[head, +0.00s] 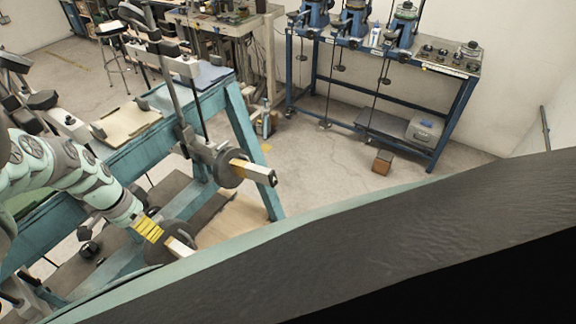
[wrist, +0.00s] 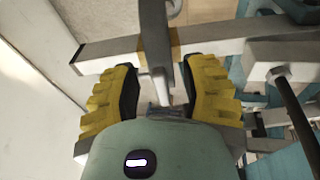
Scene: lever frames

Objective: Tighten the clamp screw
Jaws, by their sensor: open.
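My gripper (wrist: 166,85) is open in the wrist view, its yellow-padded fingers spread left and right. A narrow grey metal handle (wrist: 156,38), which looks like the clamp screw's handle, runs down between the fingers. I cannot tell whether either pad touches it. A grey clamp bar with a tan band (wrist: 112,50) crosses behind it. In the head view my gripper (head: 149,229) is low at the left, beside a light bar end (head: 181,249) near a dark disc. A second clamp bar (head: 252,172) sticks out above and right. The screw's thread is not clear.
A teal workbench (head: 240,125) carries the clamps, with a clipboard (head: 127,124) on top. A blue-framed bench (head: 440,150) with machines stands at the back right. A small brown block (head: 382,162) lies on the floor. The floor between the benches is mostly clear.

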